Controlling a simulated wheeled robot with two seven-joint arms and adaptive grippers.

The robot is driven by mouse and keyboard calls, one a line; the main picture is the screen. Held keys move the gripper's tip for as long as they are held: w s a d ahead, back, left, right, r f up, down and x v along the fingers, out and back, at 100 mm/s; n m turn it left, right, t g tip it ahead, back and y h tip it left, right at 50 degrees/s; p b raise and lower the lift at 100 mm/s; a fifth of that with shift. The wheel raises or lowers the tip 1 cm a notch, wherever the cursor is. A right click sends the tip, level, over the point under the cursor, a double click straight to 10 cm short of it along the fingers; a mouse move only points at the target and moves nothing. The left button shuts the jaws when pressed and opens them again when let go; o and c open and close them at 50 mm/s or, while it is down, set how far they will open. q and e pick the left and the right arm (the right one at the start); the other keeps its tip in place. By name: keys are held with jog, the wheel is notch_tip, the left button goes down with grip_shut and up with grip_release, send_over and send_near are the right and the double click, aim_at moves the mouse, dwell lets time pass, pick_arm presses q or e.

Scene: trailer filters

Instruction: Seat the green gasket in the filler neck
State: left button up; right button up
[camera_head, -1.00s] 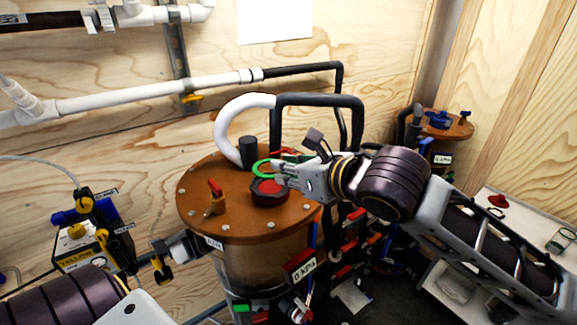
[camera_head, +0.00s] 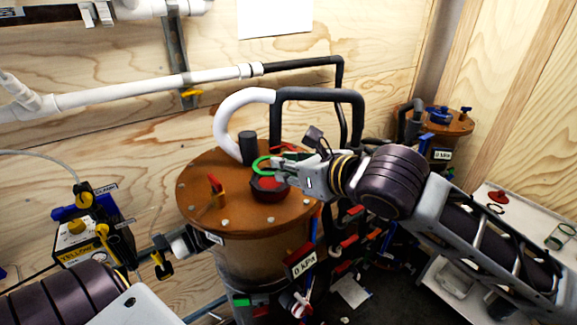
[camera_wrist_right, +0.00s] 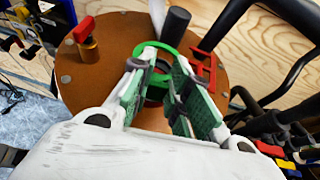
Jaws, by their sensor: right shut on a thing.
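The green gasket (camera_head: 261,165) is a thin ring held at the tips of my right gripper (camera_head: 279,172). In the head view it appears just above the back edge of the filler neck (camera_head: 268,188), a dark collar with a red inside on the brown tank lid. In the right wrist view the gasket (camera_wrist_right: 172,49) arcs beyond the fingertips of the gripper (camera_wrist_right: 163,72). The neck (camera_wrist_right: 155,93) shows between the fingers, partly hidden. I cannot tell the height of the gap. My left arm shows at the lower left, its gripper out of the frame.
The lid (camera_head: 200,170) carries a red-handled valve (camera_head: 216,190), a black stub (camera_head: 248,147) and a white curved pipe (camera_head: 228,115). A black pipe (camera_head: 318,95) rises behind my right gripper. A white bench (camera_head: 495,195) with a red ring is at the right.

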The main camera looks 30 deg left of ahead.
jog(key=shift+p, duration=0.65)
dwell(1.6)
jog(key=shift+f+b, duration=0.95)
jog(key=shift+f, duration=1.05)
dwell(1.0)
jog(key=o, duration=0.9)
jog(key=shift+v, duration=6.05)
